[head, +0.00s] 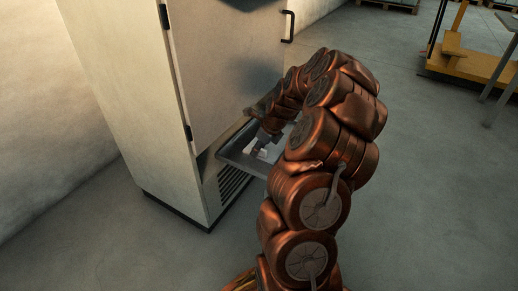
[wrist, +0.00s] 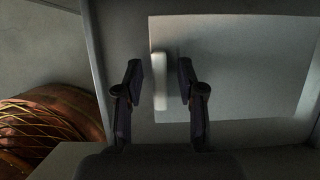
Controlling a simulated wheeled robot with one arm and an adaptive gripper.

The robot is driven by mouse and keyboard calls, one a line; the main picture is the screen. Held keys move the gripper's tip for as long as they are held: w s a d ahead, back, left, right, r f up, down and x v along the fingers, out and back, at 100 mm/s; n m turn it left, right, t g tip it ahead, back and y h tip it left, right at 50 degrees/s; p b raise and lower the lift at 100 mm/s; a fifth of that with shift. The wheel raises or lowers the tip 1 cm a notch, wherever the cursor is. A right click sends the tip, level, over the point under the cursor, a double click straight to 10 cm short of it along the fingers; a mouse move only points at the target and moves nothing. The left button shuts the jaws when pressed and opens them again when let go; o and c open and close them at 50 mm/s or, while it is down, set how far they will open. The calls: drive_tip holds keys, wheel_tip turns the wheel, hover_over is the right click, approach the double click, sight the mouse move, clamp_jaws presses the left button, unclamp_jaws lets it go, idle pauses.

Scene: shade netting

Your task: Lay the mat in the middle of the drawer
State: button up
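The drawer (head: 236,160) is pulled out low from the white cabinet, and my gripper (head: 259,146) reaches down into it. In the wrist view a pale, flat rectangular sheet, which looks like the mat (wrist: 255,65), lies over the drawer's grey floor (wrist: 120,25). A white tab (wrist: 160,80) stands at the sheet's left edge. My gripper (wrist: 159,80) is open, with one dark finger on each side of the tab and a visible gap to both. In the head view my arm hides much of the drawer, and only a small pale patch shows.
The tall white cabinet (head: 135,90) has a large door (head: 225,65) above the drawer, with a black handle (head: 288,27). Drawer walls rise close around the gripper. An orange cart (head: 460,60) stands at the far right. The floor between is clear.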

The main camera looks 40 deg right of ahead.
drive_tip(key=p+v, duration=0.5)
drive_tip(key=v, duration=0.7)
drive_tip(key=s+a+r+n+g+y, duration=0.1)
drive_tip(key=s+a+r+n+g, duration=0.1)
drive_tip(key=a+n, duration=0.8)
drive_tip(key=s+a+r+n+g, duration=0.1)
drive_tip(key=s+a+r+n, duration=0.3)
drive_tip(key=a, duration=1)
drive_tip(key=s+a+n+g, duration=0.1)
drive_tip(key=s+a+n, duration=0.2)
drive_tip(key=s+n, duration=0.3)
drive_tip(key=s+a+n+g+h, duration=0.1)
drive_tip(key=s+a+n+g, duration=0.1)
drive_tip(key=s+a+n, duration=0.2)
drive_tip(key=s+a+n+g+h, duration=0.1)
drive_tip(key=s+a+n, duration=0.2)
drive_tip(key=s+n, duration=0.5)
drive_tip(key=s, duration=0.3)
drive_tip(key=shift+a+f+n+g, duration=0.25)
drive_tip(key=shift+f+n+g, duration=0.15)
